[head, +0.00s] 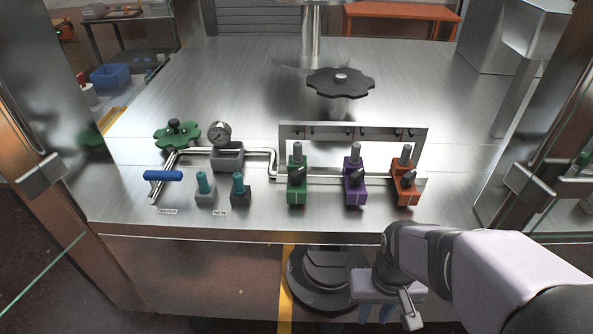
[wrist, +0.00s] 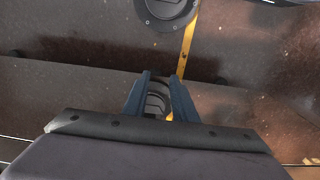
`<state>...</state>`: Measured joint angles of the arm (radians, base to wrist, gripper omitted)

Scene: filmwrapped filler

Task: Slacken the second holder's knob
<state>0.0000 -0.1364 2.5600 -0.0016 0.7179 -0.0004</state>
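Three holders stand in a row on the steel table, right of centre in the head view: a green one (head: 297,195), a purple one (head: 355,193) in the middle, and an orange one (head: 405,192). Each has a grey cylinder on top and a dark knob at its front. The purple holder's knob (head: 355,175) is small, and its tightness cannot be told. My gripper (head: 377,314) hangs in front of and below the table's front edge, away from the holders. In the wrist view its two blue fingers (wrist: 160,80) are apart with nothing between them.
A thin pipe runs past a gauge (head: 219,134), a green handwheel (head: 176,135) and a blue handle (head: 163,176). A black lobed wheel (head: 341,84) is behind. Glass-and-metal panels flank the table.

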